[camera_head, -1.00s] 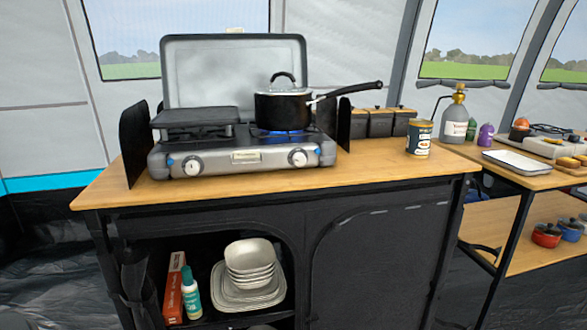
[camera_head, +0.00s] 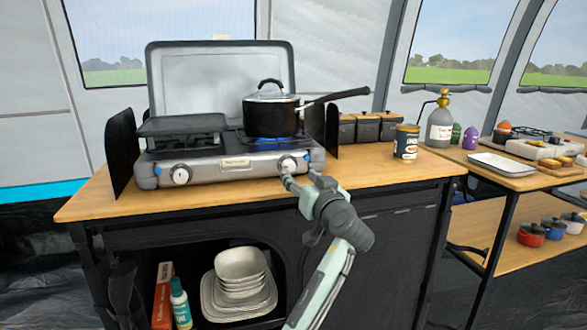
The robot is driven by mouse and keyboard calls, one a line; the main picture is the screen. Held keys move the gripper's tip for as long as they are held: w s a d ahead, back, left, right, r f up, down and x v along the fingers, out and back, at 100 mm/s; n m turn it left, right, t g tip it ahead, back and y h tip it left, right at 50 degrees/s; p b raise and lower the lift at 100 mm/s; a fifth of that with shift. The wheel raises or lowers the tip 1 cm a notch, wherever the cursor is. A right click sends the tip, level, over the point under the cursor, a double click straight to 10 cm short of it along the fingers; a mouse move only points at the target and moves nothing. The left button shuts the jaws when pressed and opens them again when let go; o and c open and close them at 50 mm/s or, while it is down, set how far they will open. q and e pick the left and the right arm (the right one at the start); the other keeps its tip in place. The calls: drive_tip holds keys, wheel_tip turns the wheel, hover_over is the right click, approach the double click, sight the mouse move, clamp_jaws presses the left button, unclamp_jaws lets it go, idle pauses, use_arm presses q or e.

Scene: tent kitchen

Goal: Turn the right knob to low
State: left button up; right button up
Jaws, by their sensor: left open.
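The camping stove (camera_head: 235,166) stands on the wooden counter with its lid raised. Its right knob (camera_head: 288,164) is a round white dial at the right of the front panel. A blue flame (camera_head: 240,138) shows under the black pot on the right burner. My left gripper (camera_head: 300,180) is open just in front of and below the right knob, slightly to its right. One finger overlaps the knob's lower edge in the picture; I cannot tell if they touch. The knob's markings are too small to read. My right gripper is not in view.
The left knob (camera_head: 181,174) is at the other end of the panel. The lidded pot (camera_head: 270,115) has a long handle reaching right. A can (camera_head: 406,142) stands on the counter's right side. The counter front (camera_head: 225,205) is clear.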

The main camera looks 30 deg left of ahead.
sight(290, 168)
use_arm(q)
drive_tip(key=x, duration=0.5)
drive_tip(key=shift+a+p, duration=0.15)
drive_tip(key=shift+p, duration=0.25)
drive_tip(key=shift+w+a, duration=0.2)
drive_tip(key=shift+a, duration=0.05)
drive_tip(key=shift+w+a, duration=0.1)
drive_tip(key=shift+a, duration=0.1)
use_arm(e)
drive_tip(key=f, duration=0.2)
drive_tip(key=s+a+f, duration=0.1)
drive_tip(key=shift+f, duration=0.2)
use_arm(q)
clamp_jaws()
drive_tip(key=shift+f, duration=0.15)
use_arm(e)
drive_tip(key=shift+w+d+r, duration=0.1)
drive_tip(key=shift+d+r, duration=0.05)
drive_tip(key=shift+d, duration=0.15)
